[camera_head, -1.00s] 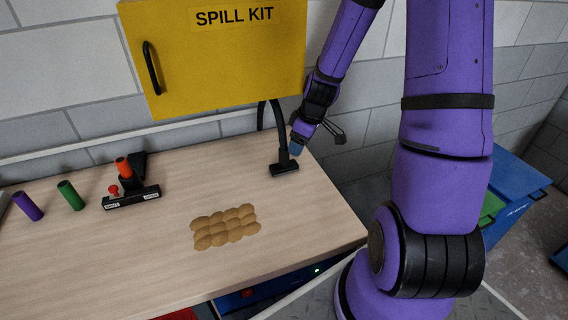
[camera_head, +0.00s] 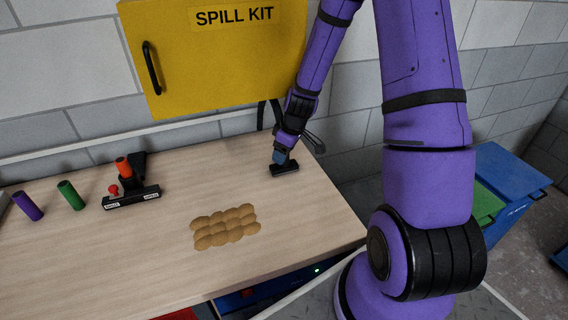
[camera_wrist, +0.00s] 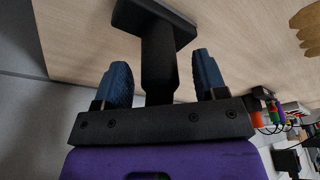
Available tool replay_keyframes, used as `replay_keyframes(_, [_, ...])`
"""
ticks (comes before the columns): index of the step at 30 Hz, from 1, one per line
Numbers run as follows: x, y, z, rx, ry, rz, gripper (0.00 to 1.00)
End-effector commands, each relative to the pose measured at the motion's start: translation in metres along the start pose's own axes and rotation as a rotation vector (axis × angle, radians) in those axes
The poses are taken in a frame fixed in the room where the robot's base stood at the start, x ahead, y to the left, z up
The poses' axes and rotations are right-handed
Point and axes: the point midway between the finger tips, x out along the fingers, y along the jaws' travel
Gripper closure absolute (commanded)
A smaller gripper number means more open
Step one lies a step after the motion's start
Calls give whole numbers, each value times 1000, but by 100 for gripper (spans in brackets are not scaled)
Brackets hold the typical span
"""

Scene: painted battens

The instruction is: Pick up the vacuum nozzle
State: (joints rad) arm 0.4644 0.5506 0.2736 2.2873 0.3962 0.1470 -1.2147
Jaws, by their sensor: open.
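The black vacuum nozzle (camera_head: 285,168) stands on the wooden table near its back right, below the yellow cabinet. Its flat foot rests on the table, and its neck is mostly hidden behind my gripper in the head view. In the wrist view the nozzle's foot (camera_wrist: 150,22) is at the top and its neck runs down between my fingers. My gripper (camera_head: 280,156) is at the neck, just above the foot. In the wrist view my gripper (camera_wrist: 163,80) is open, with one blue finger on each side of the neck and a visible gap on both sides.
A yellow spill kit cabinet (camera_head: 215,55) hangs on the wall above. A pile of tan lumps (camera_head: 224,227) lies at mid table. A black fixture (camera_head: 132,195) with an orange cylinder, plus green (camera_head: 70,195) and purple (camera_head: 27,206) cylinders, stands at left. Bare table surrounds the pile.

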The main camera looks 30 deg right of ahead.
Motion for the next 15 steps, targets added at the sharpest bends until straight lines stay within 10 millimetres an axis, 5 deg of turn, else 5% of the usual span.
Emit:
replay_keyframes(7, [1,0,0,0,0,0,35])
replay_keyframes(15, [1,0,0,-1,0,0,91])
